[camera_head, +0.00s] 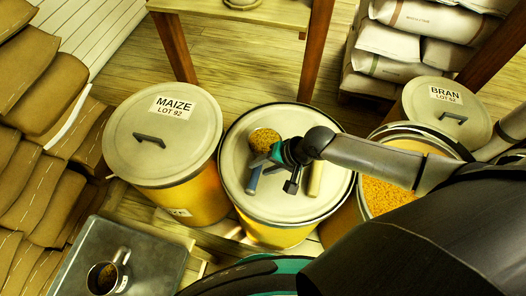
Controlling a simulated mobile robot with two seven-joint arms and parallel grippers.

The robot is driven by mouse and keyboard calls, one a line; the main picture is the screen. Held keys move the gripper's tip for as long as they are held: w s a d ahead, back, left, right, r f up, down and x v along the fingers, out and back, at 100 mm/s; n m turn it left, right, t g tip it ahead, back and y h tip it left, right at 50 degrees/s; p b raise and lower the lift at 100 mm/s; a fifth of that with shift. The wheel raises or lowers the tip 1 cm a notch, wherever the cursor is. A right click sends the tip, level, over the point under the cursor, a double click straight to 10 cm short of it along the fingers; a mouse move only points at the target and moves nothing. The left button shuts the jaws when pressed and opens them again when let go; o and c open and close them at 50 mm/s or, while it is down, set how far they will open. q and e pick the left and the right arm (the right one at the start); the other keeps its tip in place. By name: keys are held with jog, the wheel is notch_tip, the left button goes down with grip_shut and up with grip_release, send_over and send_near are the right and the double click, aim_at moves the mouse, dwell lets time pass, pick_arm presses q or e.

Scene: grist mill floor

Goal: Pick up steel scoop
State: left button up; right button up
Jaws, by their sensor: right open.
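A small steel vessel (108,274) with a dark grainy filling and a pale label stands on a grey metal surface (60,250) at the lower left. I cannot tell whether it is the steel scoop. On the pale lid (238,165) of the middle yellow drum lie a round patch of golden grain (265,141), a blue-grey handled item (253,180) and a tan cylindrical handle (315,180). My right gripper (283,170) is open above this lid, between these items. It partly hides the lid's middle. My left gripper is out of view.
A lidded drum marked MAIZE (160,145) stands left of the middle drum. A drum of orange grain (385,195) stands right, with a BRAN lid (447,108) behind it. Brown sacks (50,95) line the left; pale sacks (390,40) are stacked behind. Wooden posts (172,45) rise behind the drums.

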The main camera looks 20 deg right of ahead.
jog(key=shift+w+a+f, duration=0.25)
jog(key=shift+a+f, duration=0.05)
jog(key=shift+f, duration=0.3)
jog(key=shift+c, duration=0.3)
grip_shut()
dwell(0.7)
